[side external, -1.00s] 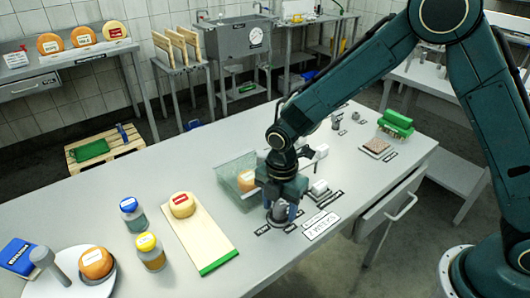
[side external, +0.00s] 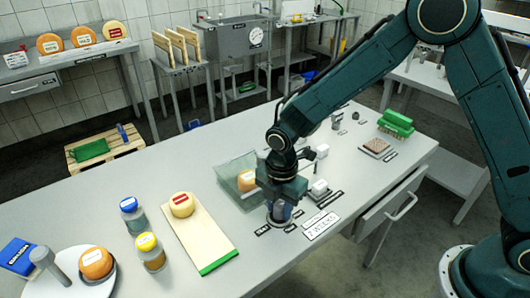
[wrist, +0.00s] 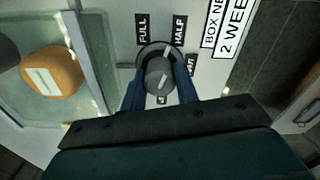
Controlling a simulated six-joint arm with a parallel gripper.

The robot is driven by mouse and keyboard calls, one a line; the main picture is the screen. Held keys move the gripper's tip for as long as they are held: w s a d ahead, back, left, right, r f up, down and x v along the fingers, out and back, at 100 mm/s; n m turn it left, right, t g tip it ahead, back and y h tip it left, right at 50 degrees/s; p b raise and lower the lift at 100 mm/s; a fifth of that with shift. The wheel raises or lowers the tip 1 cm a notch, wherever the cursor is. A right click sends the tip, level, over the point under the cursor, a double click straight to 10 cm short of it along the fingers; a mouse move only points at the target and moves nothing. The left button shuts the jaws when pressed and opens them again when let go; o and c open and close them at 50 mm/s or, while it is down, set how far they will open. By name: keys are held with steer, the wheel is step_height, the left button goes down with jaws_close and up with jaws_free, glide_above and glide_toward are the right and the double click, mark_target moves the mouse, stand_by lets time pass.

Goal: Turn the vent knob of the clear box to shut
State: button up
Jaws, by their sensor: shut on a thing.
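The vent knob (wrist: 159,75) is a grey round knob with a light pointer mark on a dark round base. It stands by the clear box (wrist: 86,45), which also shows in the side view (side external: 226,177). Labels FULL (wrist: 143,28), HALF (wrist: 179,31) and a partly covered one ending in UT (wrist: 191,64) surround the knob. In the side view, my gripper (side external: 280,212) mostly hides the knob.
An orange cheese wheel (wrist: 50,72) sits inside the clear box. A "2 WEEKS" sign (side external: 321,226) and small labels lie right of my gripper. A board (side external: 200,235) with another cheese and two jars (side external: 151,252) stand to the left.

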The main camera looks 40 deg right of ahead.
mark_target(279, 204)
steer(key=m, duration=1)
steer(key=shift+r+m, duration=0.1)
steer(key=shift+m, duration=0.2)
steer(key=shift+w+m, duration=0.1)
steer(key=shift+m, duration=1.7)
steer(key=o, duration=1)
steer(key=shift+c, duration=0.2)
steer(key=shift+r, duration=0.1)
step_height(279, 204, up, 14)
steer(key=shift+f, duration=0.2)
